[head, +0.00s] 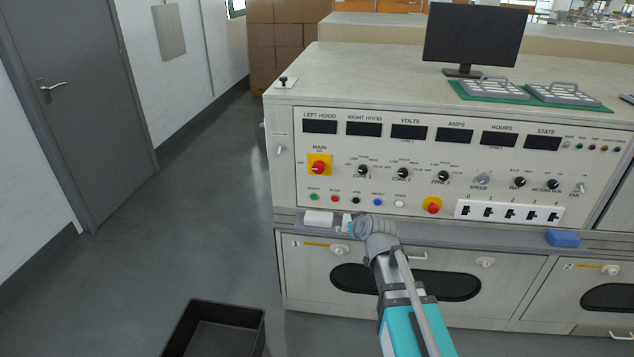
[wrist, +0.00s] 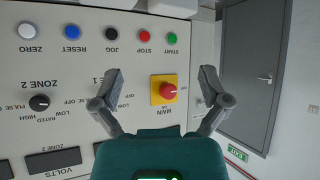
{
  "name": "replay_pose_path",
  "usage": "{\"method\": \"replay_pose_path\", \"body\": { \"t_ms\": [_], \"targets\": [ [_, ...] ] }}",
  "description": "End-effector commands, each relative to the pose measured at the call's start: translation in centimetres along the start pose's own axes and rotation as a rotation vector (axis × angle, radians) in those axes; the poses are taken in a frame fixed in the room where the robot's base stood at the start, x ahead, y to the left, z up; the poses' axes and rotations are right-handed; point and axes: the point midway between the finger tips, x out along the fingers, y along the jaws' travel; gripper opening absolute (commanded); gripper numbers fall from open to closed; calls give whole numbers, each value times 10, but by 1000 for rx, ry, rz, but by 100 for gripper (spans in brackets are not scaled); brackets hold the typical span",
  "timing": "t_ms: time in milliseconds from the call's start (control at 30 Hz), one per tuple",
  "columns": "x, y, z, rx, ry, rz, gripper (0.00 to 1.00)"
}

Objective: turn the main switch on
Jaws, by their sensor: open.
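The main switch (head: 319,167) is a red round knob on a yellow plate at the left end of the console panel, under the label MAIN. It also shows in the wrist view (wrist: 167,90), upside down, where a pale mark on the knob points right, toward the side label. My gripper (wrist: 160,74) is open and empty, its two grey fingers spread wide. The knob appears between the fingers, nearer the right one, with no visible contact. In the head view my gripper is small and partly hidden by my wrist, low in front of the panel's ledge.
A row of push buttons, including a green button (wrist: 172,39), lies close to the switch. A white block (head: 318,218) and a blue block (head: 563,239) rest on the ledge. A black bin (head: 215,328) stands on the floor.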

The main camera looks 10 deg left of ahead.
Motion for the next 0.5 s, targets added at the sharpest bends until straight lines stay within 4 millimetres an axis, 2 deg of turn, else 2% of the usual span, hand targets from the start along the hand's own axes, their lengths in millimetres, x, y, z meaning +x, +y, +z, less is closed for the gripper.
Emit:
{"method": "replay_pose_path", "body": {
  "t_ms": [33,100,300,500],
  "targets": [
    [20,-6,-2,-21,62,3,95],
    [34,-14,-14,-49,154,17,95],
    [64,-32,-46,-110,404,85,95],
    [84,-47,-68,-138,627,196,95]
  ]
}}
